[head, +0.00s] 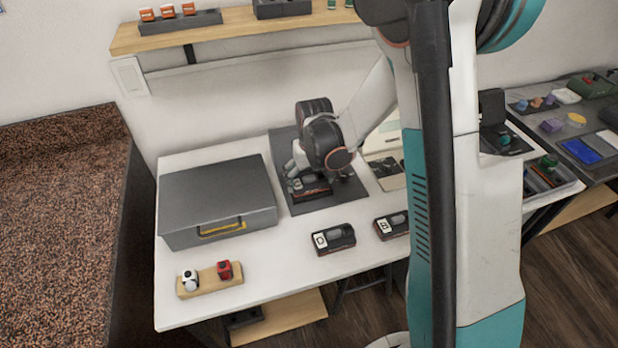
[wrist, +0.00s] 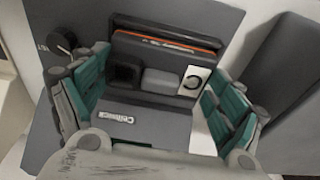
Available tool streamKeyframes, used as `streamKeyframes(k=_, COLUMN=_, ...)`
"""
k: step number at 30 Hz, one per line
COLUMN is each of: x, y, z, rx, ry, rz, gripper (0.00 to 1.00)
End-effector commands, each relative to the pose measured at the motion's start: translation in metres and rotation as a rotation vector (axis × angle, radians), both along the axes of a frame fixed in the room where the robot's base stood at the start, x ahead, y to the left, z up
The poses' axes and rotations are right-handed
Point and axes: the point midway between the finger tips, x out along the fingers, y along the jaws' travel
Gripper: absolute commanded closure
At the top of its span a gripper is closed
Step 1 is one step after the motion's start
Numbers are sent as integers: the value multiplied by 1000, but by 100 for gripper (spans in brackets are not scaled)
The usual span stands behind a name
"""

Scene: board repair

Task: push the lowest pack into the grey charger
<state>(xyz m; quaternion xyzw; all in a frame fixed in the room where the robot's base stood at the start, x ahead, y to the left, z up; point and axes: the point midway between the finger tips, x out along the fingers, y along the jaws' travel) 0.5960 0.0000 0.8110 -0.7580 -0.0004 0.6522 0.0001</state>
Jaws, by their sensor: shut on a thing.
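My gripper (head: 308,178) reaches down over the dark grey panel behind the table's middle. In the wrist view its teal-padded fingers (wrist: 155,100) are on both sides of a dark pack (wrist: 160,79). The pack has a white label with a black ring, a grey middle and an orange stripe along its far edge. A grey block with white lettering, apparently the charger (wrist: 150,118), lies directly against the pack's near side. How far the pack sits in it cannot be told. Two similar packs lie on the table front, one left (head: 333,238) and one right (head: 391,224).
A closed grey case (head: 217,190) stands left of the panel (head: 284,145). A wooden block (head: 210,280) holds a white and a red item at the front left. A black knob (wrist: 62,40) sits on the panel. A shelf (head: 235,30) hangs on the wall above.

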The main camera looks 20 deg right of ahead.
Motion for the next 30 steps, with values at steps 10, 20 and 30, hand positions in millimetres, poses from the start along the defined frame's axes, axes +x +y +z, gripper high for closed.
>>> streamKeyframes(k=10, x=0, y=0, z=-4, rx=0, ry=0, rz=0, gripper=38)
streamKeyframes(k=20, x=0, y=0, z=-8, rx=0, ry=0, rz=0, gripper=38)
streamKeyframes(k=30, x=0, y=0, z=-8, rx=0, ry=0, rz=0, gripper=0)
